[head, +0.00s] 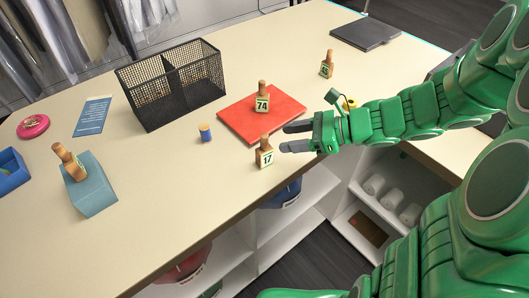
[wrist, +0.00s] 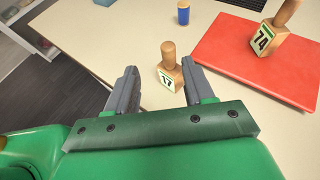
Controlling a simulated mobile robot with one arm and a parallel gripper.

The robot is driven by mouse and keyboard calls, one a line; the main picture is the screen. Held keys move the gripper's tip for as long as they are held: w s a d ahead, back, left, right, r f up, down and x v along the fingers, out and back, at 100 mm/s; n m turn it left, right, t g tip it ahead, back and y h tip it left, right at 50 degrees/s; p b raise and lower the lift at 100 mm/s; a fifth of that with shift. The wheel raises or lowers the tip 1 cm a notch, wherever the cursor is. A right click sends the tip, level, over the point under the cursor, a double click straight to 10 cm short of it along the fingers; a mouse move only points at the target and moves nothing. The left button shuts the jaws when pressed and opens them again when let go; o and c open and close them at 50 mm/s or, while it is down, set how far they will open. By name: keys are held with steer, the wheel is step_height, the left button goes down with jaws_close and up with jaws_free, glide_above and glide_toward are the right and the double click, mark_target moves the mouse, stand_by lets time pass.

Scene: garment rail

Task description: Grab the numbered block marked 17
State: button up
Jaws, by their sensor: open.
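The block marked 17 (head: 264,154) is a small wooden stamp-like piece with a knob handle and a pale green-edged label. It stands upright on the table near the front edge, just off the red folder's near corner. In the wrist view the 17 block (wrist: 169,68) shows beyond the fingers, nearer the right one. My gripper (head: 284,138) is open and empty, its fingers pointing left toward the block. In the wrist view my gripper (wrist: 162,88) has its two fingers apart. I cannot tell whether the right finger touches the block.
A block marked 74 (head: 262,98) stands on the red folder (head: 285,112). Another numbered block (head: 327,65) stands behind. Shelves lie below the table's front edge.

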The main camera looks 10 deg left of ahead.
mark_target(265, 135)
steer(key=shift+m, duration=0.3)
steer(key=shift+w+x, duration=0.2)
steer(key=shift+x, duration=1.1)
steer(key=shift+w+x, duration=0.2)
steer(key=shift+x, duration=1.1)
steer(key=shift+w+x, duration=0.15)
steer(key=shift+x, duration=1.15)
steer(key=shift+r, duration=0.15)
jaws_close()
